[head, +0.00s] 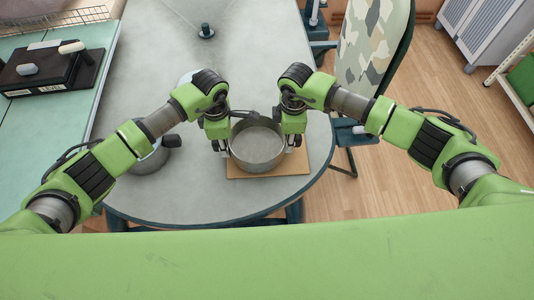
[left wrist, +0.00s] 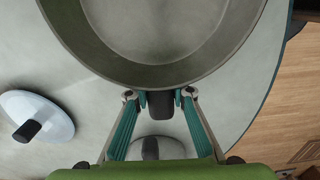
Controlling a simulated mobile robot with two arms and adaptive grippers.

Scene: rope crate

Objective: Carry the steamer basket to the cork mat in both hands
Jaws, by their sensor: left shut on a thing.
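The steamer basket (head: 257,160) is a round, grey, open vessel between my two grippers, seen empty in the head view. It fills the top of the left wrist view (left wrist: 170,75). My left gripper (head: 217,146) is at its left side, shut on its dark side handle (left wrist: 163,98). My right gripper (head: 292,146) is at its right side; its fingertips are too small and hidden to read. The brown cork mat (head: 290,170) lies on the table below the basket and shows around its right and front. I cannot tell whether the basket touches the mat.
The grey rounded table (head: 190,195) has bare room in front. A pale lid (left wrist: 38,115) with a dark knob lies on the table.

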